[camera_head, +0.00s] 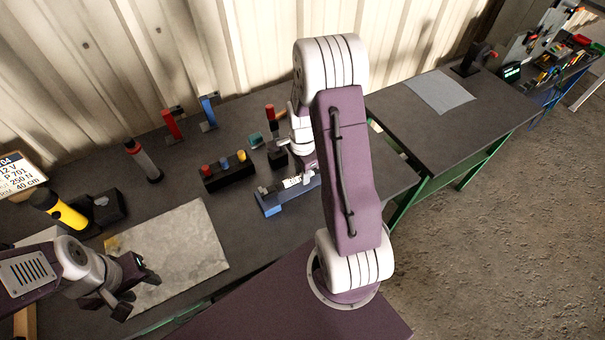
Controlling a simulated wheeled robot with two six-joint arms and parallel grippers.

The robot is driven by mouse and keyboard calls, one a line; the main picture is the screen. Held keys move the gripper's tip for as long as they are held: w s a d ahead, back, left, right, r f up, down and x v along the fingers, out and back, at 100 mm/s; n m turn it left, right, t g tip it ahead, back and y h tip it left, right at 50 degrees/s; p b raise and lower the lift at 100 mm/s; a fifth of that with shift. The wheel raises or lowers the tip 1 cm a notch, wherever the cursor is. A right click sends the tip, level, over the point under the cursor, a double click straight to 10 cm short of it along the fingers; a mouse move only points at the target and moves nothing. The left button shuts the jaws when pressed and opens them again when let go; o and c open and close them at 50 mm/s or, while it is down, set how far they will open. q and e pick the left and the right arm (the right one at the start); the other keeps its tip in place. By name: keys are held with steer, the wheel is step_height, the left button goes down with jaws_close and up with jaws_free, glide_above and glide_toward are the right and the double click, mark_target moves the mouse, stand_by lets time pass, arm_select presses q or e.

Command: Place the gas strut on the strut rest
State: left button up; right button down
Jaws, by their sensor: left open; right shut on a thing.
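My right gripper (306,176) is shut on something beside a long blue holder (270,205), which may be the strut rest. A pale piece with dark marks (292,182) shows at the gripper, over the holder; it may be part of the gas strut. My arm and the gripper hide much of it, so I cannot tell whether it touches the holder. My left gripper (136,292) is open and empty at the lower left, over the near edge of a pale mat (185,245).
A black block with coloured caps (230,172), a dark cylinder (143,160), red (172,124) and blue (208,112) upright pieces and a yellow-black torch (58,210) stand on the bench. A second table (455,125) with a grey sheet (440,92) is at right.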

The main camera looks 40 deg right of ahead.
steer(key=shift+w+f, duration=0.2)
steer(key=shift+f, duration=0.35)
steer(key=shift+s, duration=0.1)
steer(key=shift+s+f, duration=0.1)
steer(key=c, duration=1.4)
jaws_free()
steer(key=shift+o, duration=1.1)
